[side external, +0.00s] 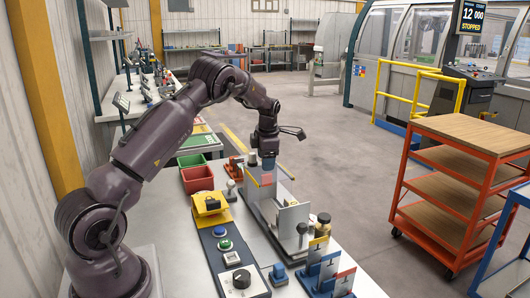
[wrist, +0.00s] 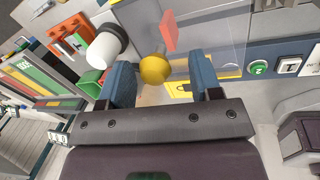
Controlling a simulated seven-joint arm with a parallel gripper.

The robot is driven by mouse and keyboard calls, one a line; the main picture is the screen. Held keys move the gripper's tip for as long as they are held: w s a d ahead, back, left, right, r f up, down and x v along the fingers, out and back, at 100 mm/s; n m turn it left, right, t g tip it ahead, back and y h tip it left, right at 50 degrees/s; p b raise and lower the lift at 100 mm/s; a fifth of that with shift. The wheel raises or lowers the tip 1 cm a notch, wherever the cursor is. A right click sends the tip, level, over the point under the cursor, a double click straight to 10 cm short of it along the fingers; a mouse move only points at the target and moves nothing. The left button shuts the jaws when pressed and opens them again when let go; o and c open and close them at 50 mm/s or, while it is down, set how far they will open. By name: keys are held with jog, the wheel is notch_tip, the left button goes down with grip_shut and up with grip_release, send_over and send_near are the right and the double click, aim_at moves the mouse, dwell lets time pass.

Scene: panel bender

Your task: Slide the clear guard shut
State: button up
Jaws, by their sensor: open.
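The clear guard (wrist: 215,35) is a see-through panel in the upper part of the wrist view, with a red-orange tab (wrist: 170,32) seen at it. A yellow round knob (wrist: 154,69) on a short stem shows near the guard's edge. My gripper (wrist: 163,80) is open, with one blue finger on each side of the knob; I cannot tell whether either touches it. In the side view my gripper (side external: 267,160) points down over the far end of the small grey bender, by the red tab (side external: 266,179). The fingertips and the knob are hard to make out there.
A white cylinder with a dark end (wrist: 104,47) stands left of my fingers in the wrist view. A control strip (side external: 224,245) with buttons and a dial, a yellow holder (side external: 209,204) and red bin (side external: 197,179) lie left of the bender. An orange cart (side external: 465,170) stands right.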

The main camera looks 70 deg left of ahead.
aim_at(272, 175)
jog(key=d, duration=0.4)
jog(key=shift+w+d+r, duration=0.1)
jog(key=shift+d+r, duration=0.25)
jog(key=shift+r, duration=0.05)
jog(key=v, duration=1.2)
jog(key=s+d+r+m+h, duration=0.1)
jog(key=s+d+m, duration=0.4)
jog(key=m, duration=1)
jog(key=s+d+m+t, duration=0.1)
jog(key=s+d+m, duration=0.4)
jog(key=d+m, duration=0.7)
jog(key=m, duration=0.3)
jog(key=shift+s+r+h, duration=0.2)
jog(key=shift+r+h, duration=0.2)
jog(key=shift+d+f, duration=0.1)
